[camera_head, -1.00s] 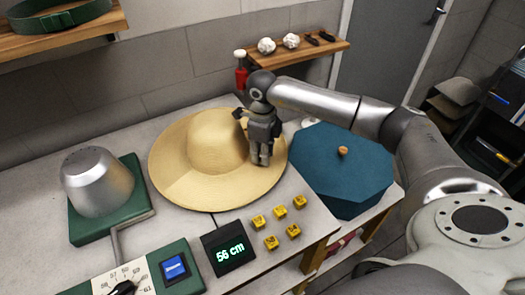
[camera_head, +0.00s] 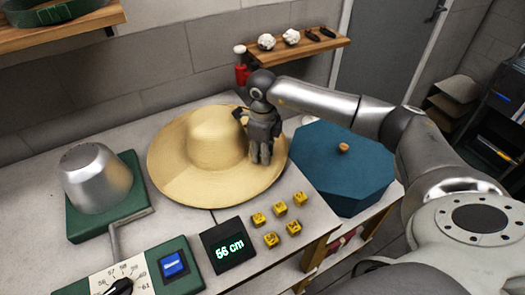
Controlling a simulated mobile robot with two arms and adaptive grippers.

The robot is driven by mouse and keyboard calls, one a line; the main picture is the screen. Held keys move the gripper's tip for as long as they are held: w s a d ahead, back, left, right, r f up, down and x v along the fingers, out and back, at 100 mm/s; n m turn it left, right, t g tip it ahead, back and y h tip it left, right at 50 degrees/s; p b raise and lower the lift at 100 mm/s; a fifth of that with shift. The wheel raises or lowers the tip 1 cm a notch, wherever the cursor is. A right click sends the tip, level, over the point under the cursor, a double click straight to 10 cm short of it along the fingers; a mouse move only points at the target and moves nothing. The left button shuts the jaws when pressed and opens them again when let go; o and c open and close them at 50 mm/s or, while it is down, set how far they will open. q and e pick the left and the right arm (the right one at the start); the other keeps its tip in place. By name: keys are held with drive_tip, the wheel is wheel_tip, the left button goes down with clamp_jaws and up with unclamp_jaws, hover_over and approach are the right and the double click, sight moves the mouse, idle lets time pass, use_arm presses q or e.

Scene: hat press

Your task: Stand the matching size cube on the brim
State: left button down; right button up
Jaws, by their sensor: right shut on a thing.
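A straw hat (camera_head: 205,150) with a wide flat brim lies on the grey table, crown up. My right gripper (camera_head: 261,158) points down over the right part of the brim, beside the crown. It is shut, apparently on a yellow cube, but its fingers hide what is between them. Whether it touches the brim I cannot tell. Several yellow cubes with dark markings stand in two rows in front of the hat, one of them at the near left (camera_head: 271,240); their markings are too small to read. A black display (camera_head: 228,246) reads 56 cm in green. My left gripper is out of view.
A metal hat block (camera_head: 95,180) on a green base stands left. A dial panel (camera_head: 120,275) with a blue button (camera_head: 173,264) is at the front. A blue octagonal box (camera_head: 345,175) stands right of the hat. A wooden shelf (camera_head: 300,55) is behind.

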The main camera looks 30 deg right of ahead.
drive_tip(key=shift+f, duration=0.25)
drive_tip(key=o, duration=0.8)
